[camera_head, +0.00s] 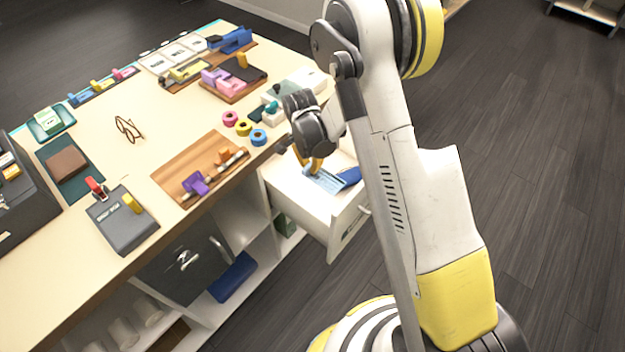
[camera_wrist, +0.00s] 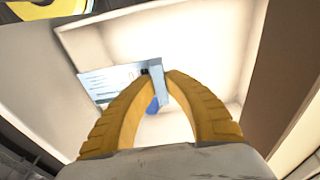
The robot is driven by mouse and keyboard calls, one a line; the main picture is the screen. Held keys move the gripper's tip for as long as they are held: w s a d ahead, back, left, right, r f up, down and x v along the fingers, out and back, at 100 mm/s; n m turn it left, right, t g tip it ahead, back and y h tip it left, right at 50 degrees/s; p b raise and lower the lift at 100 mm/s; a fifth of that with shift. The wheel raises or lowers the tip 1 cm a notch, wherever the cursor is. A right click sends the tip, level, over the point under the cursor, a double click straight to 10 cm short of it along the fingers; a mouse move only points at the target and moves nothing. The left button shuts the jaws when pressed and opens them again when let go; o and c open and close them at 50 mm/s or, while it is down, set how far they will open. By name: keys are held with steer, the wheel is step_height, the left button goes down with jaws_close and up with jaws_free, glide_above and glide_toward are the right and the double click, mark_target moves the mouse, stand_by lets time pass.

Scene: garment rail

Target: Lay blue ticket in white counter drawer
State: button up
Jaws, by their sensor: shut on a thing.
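The white counter drawer (camera_head: 292,188) is pulled out from the counter, below the worktop. My gripper (camera_head: 313,166) reaches down into the drawer's opening with its yellow fingers. It is shut on the blue ticket (camera_head: 324,180), a light blue flat piece with printed lines. In the wrist view the ticket (camera_wrist: 112,82) sticks out to the left from between the fingertips (camera_wrist: 155,76), over the pale drawer interior (camera_wrist: 205,45). I cannot tell whether the ticket touches the drawer floor. A darker blue item (camera_head: 348,177) lies in the drawer at the right, mostly hidden by the fingers in the wrist view.
The wooden worktop holds a wooden board (camera_head: 180,172) with a purple clip, tape rolls (camera_head: 258,137), a grey device (camera_head: 122,220) and glasses (camera_head: 128,129). Open shelves below hold a dark blue folded item (camera_head: 232,277). The dark floor (camera_head: 545,180) at the right is clear.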

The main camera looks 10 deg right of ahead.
steer(key=b, duration=0.7)
glide_above(311, 200)
step_height(311, 200, down, 10)
step_height(311, 200, down, 9)
steer(key=b, duration=0.4)
steer(key=shift+a+f+b, duration=0.1)
steer(key=shift+a+b, duration=0.05)
steer(key=shift+b, duration=0.15)
steer(key=shift+f, duration=0.1)
steer(key=o, duration=0.7)
